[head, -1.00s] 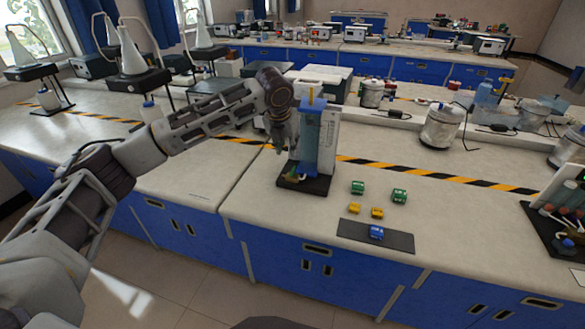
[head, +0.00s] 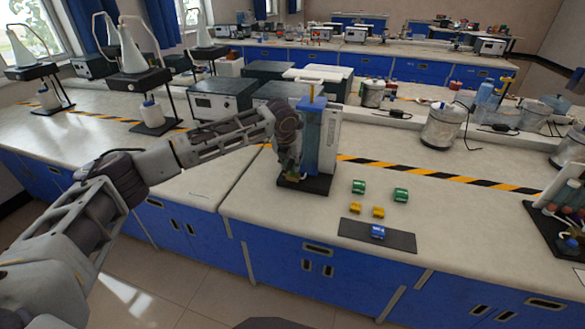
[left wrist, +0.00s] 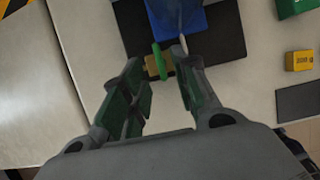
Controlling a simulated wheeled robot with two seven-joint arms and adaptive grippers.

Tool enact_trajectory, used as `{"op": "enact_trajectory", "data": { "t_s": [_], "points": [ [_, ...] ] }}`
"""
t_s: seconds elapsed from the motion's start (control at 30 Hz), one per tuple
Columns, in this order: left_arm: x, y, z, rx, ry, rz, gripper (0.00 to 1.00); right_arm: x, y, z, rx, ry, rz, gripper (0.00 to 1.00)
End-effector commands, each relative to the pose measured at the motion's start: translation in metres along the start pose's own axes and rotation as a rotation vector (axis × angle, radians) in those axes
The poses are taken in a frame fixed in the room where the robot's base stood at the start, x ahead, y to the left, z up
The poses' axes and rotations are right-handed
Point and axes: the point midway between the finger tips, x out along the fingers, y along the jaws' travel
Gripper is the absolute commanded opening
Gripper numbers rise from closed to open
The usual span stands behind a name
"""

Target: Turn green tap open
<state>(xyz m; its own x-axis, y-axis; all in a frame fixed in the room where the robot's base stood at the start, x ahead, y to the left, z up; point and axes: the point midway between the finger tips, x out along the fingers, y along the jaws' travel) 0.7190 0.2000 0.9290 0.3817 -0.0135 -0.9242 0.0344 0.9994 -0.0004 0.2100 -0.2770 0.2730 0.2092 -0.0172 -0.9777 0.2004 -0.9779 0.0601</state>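The green tap (left wrist: 160,62) shows in the left wrist view as a thin green handle in front of a brass-coloured body (left wrist: 152,66) at the foot of a blue column (left wrist: 178,18). In the head view the blue column (head: 313,105) stands upright on a black base (head: 304,184) on the bench. My left gripper (head: 288,170) is low in front of the column and hides most of the tap there. In the left wrist view my left gripper (left wrist: 157,75) is open, its fingers on either side of the handle's lower end. Contact cannot be told. My right gripper is not in view.
Green blocks (head: 400,195), yellow blocks (head: 377,212) and a blue block (head: 377,232) on a dark mat (head: 350,230) lie right of the stand. A tube rack (head: 550,225) stands far right. The bench left of the stand is clear.

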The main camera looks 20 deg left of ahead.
Motion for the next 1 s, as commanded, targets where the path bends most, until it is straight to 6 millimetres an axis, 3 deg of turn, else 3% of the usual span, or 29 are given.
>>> {"op": "enact_trajectory", "data": {
  "t_s": [0.3, 0.7, 0.93, 1.0],
  "points": [
    [0.032, 0.000, 0.000, 0.000, 0.001, 0.001, 0.29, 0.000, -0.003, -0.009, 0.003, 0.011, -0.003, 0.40],
    [0.036, 0.000, 0.000, 0.001, -0.001, 0.000, 0.29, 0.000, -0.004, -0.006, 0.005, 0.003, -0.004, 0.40],
    [0.036, 0.000, 0.000, 0.000, -0.001, 0.000, 0.02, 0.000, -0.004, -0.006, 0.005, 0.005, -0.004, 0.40],
    [0.036, 0.000, 0.000, 0.000, -0.001, 0.000, 0.00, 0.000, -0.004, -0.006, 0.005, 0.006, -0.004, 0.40]
  ]
}}
